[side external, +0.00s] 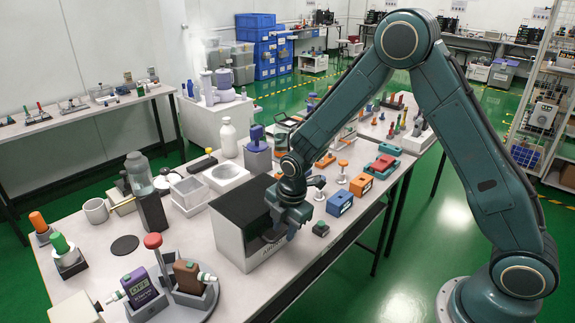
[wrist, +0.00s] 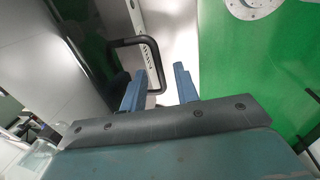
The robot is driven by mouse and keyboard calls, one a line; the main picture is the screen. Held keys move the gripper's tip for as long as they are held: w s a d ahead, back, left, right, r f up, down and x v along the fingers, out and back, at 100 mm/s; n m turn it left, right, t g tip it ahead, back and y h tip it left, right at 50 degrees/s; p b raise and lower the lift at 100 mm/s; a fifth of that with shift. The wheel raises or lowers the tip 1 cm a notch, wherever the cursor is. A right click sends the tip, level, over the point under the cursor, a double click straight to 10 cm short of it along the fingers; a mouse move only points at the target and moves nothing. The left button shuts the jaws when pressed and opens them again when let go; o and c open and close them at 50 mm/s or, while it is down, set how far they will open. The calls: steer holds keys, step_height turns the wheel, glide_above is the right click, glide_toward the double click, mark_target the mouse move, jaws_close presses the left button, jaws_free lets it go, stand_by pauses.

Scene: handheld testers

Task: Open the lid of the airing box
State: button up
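The airing box (side external: 228,243) is a pale box with a dark lid (side external: 243,200) on top, standing at the table's front edge in the side view. The lid looks closed. Its black looped handle (wrist: 129,41) shows in the wrist view beside a white lettered panel. My gripper (side external: 272,236) is at the box's front right side in the side view and hides part of it. In the wrist view my gripper's blue fingers (wrist: 160,70) are apart. Part of the handle loop appears between them, with a gap visible; contact cannot be told.
Orange and blue blocks (side external: 339,203) and a small green-topped block (side external: 321,229) lie right of the box. White trays (side external: 226,176) stand behind it. A holder with purple and brown testers (side external: 188,277) stands front left. Green floor lies beyond the table's front edge.

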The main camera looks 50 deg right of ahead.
step_height(320, 180, up, 13)
steer(key=s, duration=0.2)
steer(key=s+d+r+m+t, duration=0.2)
steer(key=s+d+r+m, duration=0.1)
steer(key=s+r+m, duration=0.7)
steer(key=shift+s+r+m, duration=0.3)
steer(key=shift+s+r, duration=0.7)
steer(key=shift+s, duration=1.2)
steer(key=shift+w, duration=0.1)
steer(key=w+a+f+n+g, duration=0.2)
steer(key=w+f+n, duration=0.8)
steer(key=w+f, duration=0.2)
steer(key=shift+w+a+n, duration=0.3)
steer(key=shift+w+a, duration=0.1)
steer(key=shift+w, duration=0.65)
steer(key=shift+f, duration=0.1)
